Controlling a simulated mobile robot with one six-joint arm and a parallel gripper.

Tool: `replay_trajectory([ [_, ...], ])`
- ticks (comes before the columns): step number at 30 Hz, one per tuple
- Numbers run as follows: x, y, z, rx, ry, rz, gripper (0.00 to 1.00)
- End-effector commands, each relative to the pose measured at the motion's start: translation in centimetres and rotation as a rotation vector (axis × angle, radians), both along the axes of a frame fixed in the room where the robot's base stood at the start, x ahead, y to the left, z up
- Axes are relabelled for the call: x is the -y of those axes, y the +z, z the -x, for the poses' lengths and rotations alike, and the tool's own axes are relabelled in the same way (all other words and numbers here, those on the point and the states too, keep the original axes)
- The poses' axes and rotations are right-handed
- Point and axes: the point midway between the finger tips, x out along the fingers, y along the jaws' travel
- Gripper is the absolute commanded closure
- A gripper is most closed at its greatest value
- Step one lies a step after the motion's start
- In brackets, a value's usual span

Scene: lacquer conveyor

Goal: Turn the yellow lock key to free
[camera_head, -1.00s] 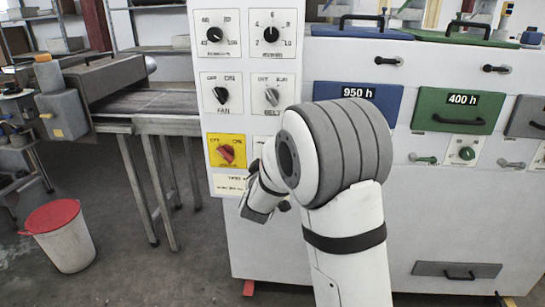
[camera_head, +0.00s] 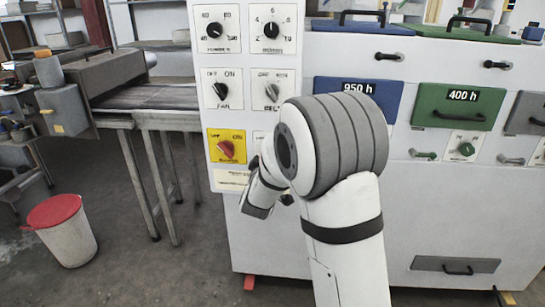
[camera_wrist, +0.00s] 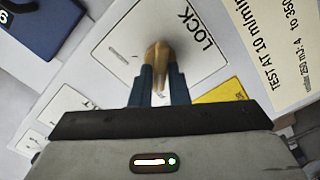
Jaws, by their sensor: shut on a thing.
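In the wrist view the yellow lock key (camera_wrist: 157,52) stands out from a white plate (camera_wrist: 128,42) marked LOCK. The blue-grey fingers of my gripper (camera_wrist: 158,84) are shut on the key, one on each side. Small lettering on the plate left of the key is too blurred to read, so I cannot tell which mark the key points to. In the head view the key is hidden behind my arm, and my fingertips are hidden too.
A yellow plate with a red knob (camera_head: 226,148) sits just left of my wrist, with FAN (camera_head: 221,90) and belt (camera_head: 271,90) knobs above. A blue drawer (camera_head: 330,92) and a green drawer (camera_head: 430,105) are to the right. A red-lidded bin (camera_head: 62,232) stands on the floor left.

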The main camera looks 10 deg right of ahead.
Motion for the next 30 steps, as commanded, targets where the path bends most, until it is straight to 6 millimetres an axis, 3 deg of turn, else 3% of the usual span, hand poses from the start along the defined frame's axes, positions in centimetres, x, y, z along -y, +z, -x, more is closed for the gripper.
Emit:
replay_trajectory([
  [14, 0.09, -0.51, 0.09, -0.011, -0.001, 0.001, 1.00],
  [15, 0.09, -0.51, 0.09, -0.011, -0.001, 0.001, 0.84],
  [21, 0.07, -0.29, 0.04, -0.006, -0.001, 0.000, 0.68],
  [30, -0.06, -0.07, 0.27, -0.002, 0.000, -0.001, 0.66],
])
